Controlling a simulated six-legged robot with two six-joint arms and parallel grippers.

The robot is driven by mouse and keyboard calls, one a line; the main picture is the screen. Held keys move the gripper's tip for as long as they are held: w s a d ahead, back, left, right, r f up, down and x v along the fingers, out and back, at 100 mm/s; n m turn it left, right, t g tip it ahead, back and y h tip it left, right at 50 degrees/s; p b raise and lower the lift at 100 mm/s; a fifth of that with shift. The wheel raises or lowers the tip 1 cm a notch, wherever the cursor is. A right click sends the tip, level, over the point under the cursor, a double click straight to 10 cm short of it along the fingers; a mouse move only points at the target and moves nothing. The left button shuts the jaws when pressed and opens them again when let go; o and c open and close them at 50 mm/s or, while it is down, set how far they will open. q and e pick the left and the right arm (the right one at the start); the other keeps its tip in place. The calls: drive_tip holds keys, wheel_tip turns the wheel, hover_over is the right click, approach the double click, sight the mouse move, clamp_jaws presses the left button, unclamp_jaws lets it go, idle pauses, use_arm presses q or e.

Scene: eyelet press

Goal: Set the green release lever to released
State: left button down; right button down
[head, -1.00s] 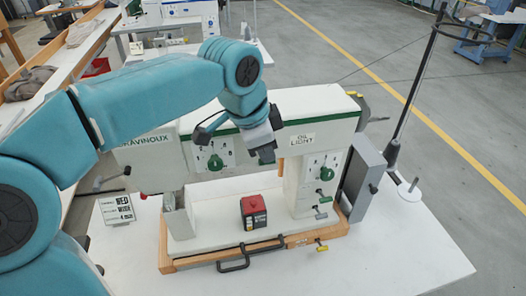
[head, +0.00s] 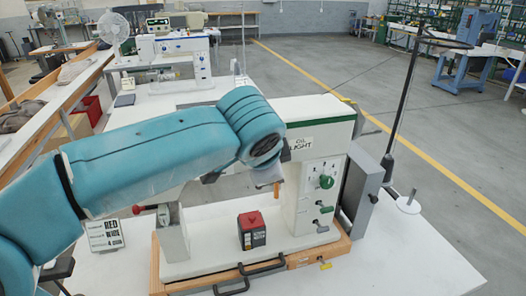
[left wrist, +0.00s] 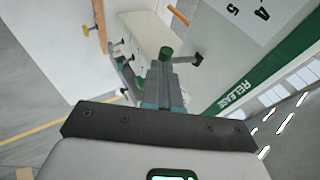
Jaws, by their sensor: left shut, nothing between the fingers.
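In the left wrist view my left gripper (left wrist: 163,84) is shut and empty. A green knob (left wrist: 166,52) shows just past its fingertips; I cannot tell if they touch. A green strip lettered RELEASE (left wrist: 237,92) runs along the white machine at the right. I cannot tell which lever it labels, nor that lever's setting. In the head view my arm hides my left gripper and part of the white machine (head: 313,113). A green dial (head: 326,182) and a smaller green-ended handle (head: 326,209) are on its right column. My right gripper is not in view.
A black box with a red top (head: 252,231) stands on the machine's bed. A wooden base with black handles (head: 249,275) lies in front. A grey box (head: 362,190) and a thread stand (head: 409,204) are at the right. The white table (head: 410,255) is clear at front right.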

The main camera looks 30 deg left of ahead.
use_arm(q)
drive_tip(key=shift+r, duration=0.15)
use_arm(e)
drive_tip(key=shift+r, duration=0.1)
use_arm(q)
drive_tip(key=shift+r+p, duration=0.7)
drive_tip(key=shift+p, duration=0.05)
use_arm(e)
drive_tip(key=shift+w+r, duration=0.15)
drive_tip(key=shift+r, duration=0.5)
use_arm(q)
drive_tip(key=shift+r, duration=0.1)
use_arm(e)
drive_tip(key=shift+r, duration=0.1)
